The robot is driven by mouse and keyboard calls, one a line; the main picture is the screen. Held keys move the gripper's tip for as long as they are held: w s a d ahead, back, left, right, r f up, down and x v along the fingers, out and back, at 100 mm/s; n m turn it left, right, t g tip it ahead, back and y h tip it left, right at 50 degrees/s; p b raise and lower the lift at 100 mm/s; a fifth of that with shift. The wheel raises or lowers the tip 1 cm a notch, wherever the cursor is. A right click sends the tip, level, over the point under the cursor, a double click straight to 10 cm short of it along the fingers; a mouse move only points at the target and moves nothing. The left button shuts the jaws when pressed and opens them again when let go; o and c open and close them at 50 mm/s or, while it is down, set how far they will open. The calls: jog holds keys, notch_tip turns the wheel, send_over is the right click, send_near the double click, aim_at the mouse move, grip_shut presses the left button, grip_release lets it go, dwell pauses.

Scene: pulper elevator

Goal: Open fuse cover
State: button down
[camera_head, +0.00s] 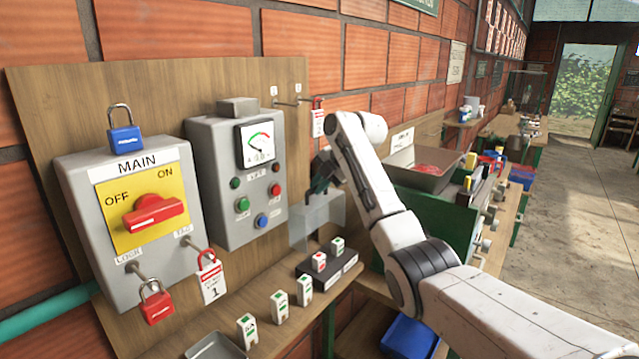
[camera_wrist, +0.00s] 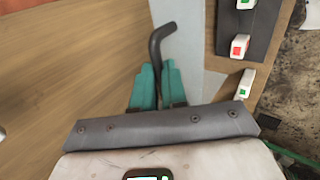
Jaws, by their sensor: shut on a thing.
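The fuse cover (camera_head: 316,218) is a pale, see-through panel. It stands raised behind the dark fuse block (camera_head: 345,272), which carries a red-marked fuse (camera_head: 319,261) and a green-marked fuse (camera_head: 337,246). Both fuses show uncovered in front of it. My gripper (camera_head: 321,180) is at the cover's top edge, partly hidden by my arm. In the wrist view its teal fingers (camera_wrist: 158,82) are shut around the dark bent handle (camera_wrist: 160,42). The cover's pale panel (camera_wrist: 190,45) runs beside the handle, and the fuse block (camera_wrist: 240,48) lies to the right.
The grey MAIN switch box (camera_head: 130,215), with padlocks, and the meter box (camera_head: 240,190) are on the board at left. Several loose fuses (camera_head: 279,304) and a metal tray (camera_head: 216,347) lie on the bench in front. A green cabinet (camera_head: 440,220) stands right, behind my arm.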

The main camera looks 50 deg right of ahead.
jog(key=shift+a, duration=0.1)
jog(key=c, duration=1.2)
grip_release()
jog(key=b+v, duration=0.3)
jog(key=v, duration=0.8)
jog(key=shift+a, duration=0.1)
